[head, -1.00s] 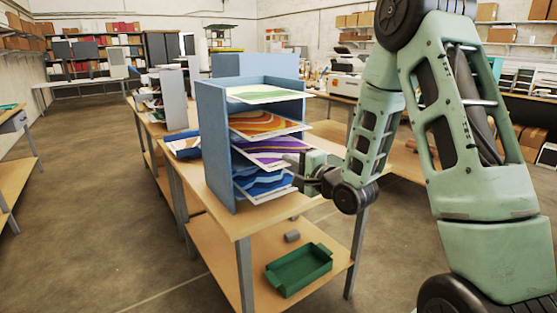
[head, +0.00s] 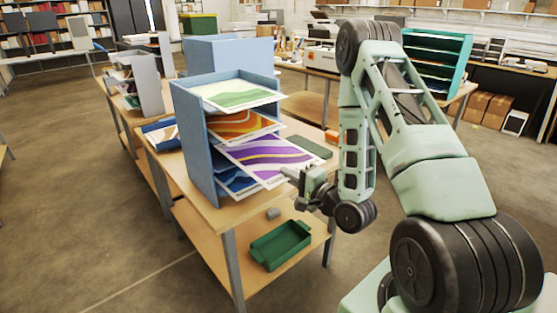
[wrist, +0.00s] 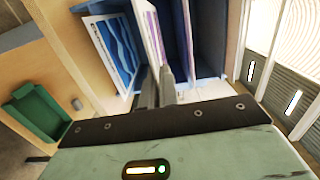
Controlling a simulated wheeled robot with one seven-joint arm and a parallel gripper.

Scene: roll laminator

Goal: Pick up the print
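A print with purple and yellow waves (head: 262,154) juts far out of the third level of a blue rack (head: 193,150). My gripper (head: 290,174) is at the print's outer edge, on the right. In the wrist view, my fingers (wrist: 156,88) are close together with the print's white edge (wrist: 153,45) between them, so they look shut on it. The print's back part is still inside the rack. A green print (head: 236,95) lies above, then an orange print (head: 240,126); a blue print (head: 235,182) is below, partly covered, and shows in the wrist view too (wrist: 115,45).
The rack stands on a wooden table (head: 228,215). A dark green flat item (head: 310,147) lies behind the print. A green tray (head: 280,245) and a small grey block (head: 273,213) are on the lower shelf. A blue tray (head: 160,135) is left of the rack. A teal rack (head: 437,60) stands behind my arm.

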